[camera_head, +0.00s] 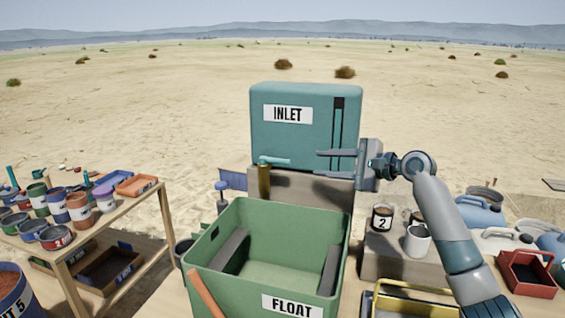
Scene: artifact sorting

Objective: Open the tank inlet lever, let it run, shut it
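The teal box labelled INLET (290,140) stands on a grey block behind a green open-topped tank labelled FLOAT (325,235). A brass valve post (264,183) stands in front of the box, at its left. A light teal lever (276,161) lies level on top of the post and points right. My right gripper (320,163) comes in from the right in front of the box. Its two fingers point left, spread apart with nothing between them. The fingertips are a short way right of the lever's end, apart from it. My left gripper is not in view. No water shows in the tank.
A wooden table (150,192) with several paint pots and trays stands at the left. A grey block (385,262) with a can marked 2 (382,218) and cups stands right of the tank. Jugs and a red crate (527,273) lie farther right. Open sand is behind.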

